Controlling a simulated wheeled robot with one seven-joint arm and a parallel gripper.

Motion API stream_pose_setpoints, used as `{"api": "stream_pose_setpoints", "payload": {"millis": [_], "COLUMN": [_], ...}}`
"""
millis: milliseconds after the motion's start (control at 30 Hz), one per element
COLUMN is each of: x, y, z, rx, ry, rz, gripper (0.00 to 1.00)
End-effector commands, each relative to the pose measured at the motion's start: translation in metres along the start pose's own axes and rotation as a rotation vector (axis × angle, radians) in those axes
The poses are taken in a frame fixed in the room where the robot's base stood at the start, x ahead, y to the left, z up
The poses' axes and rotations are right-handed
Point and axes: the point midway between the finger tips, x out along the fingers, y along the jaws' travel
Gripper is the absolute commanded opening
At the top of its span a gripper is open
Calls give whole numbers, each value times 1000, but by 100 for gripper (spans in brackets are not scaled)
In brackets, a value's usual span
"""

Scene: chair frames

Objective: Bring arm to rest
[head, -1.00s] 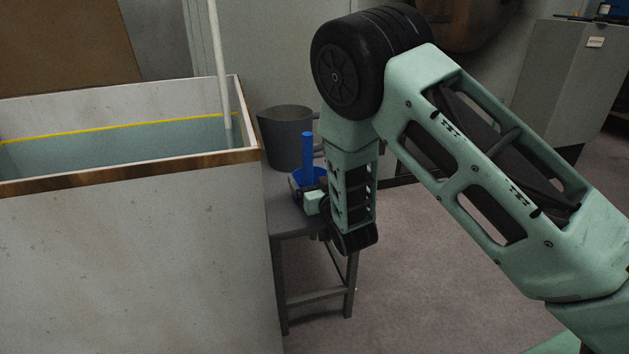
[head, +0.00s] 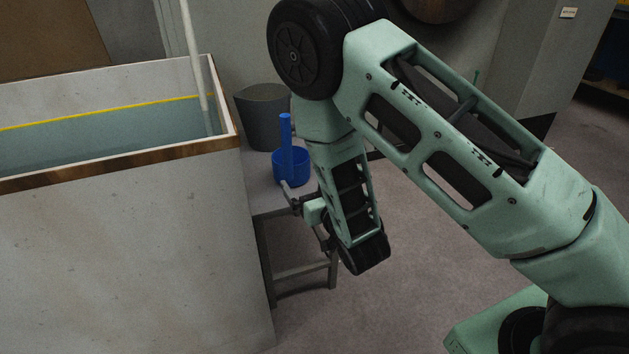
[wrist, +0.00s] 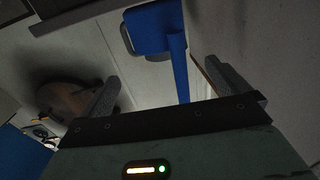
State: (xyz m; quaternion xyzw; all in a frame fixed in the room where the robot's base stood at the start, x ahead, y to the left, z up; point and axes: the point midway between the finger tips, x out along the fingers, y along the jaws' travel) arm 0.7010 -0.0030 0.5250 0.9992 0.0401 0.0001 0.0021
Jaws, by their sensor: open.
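My gripper (head: 296,200) is open and empty in the head view, at the stool's right edge. It is just in front of and below a blue ladle (head: 291,167). The ladle stands on the grey stool (head: 265,199), its handle pointing up. In the wrist view the two dark jaws of my gripper (wrist: 161,72) are spread apart. The blue ladle (wrist: 181,70) shows beyond and between them, and the jaws do not close on it. My arm is bent, with the forearm hanging down from the elbow.
A large white tank (head: 120,260) with a wooden rim and bluish water fills the left. A pale pole (head: 194,60) leans in it. A dark grey bucket (head: 262,118) stands behind the ladle. Bare floor (head: 400,290) lies right of the stool.

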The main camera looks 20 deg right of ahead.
Motion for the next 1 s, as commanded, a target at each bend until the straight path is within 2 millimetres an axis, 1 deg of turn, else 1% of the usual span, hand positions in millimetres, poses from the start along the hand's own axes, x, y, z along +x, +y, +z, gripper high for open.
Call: {"api": "stream_pose_setpoints", "payload": {"millis": [33,100,200,700,767,867,1000], "x": [-6,-10,-12,-11,-8,-1,1], "y": [0,0,0,2,6,18,36], "z": [0,0,0,-1,-2,-5,-8], "rx": [0,0,0,5,14,41,87], "ry": [-2,-1,1,-13,-44,-140,-337], "rz": [0,0,0,8,22,57,100], "gripper": [100,100,100,100,100,100,100]}}
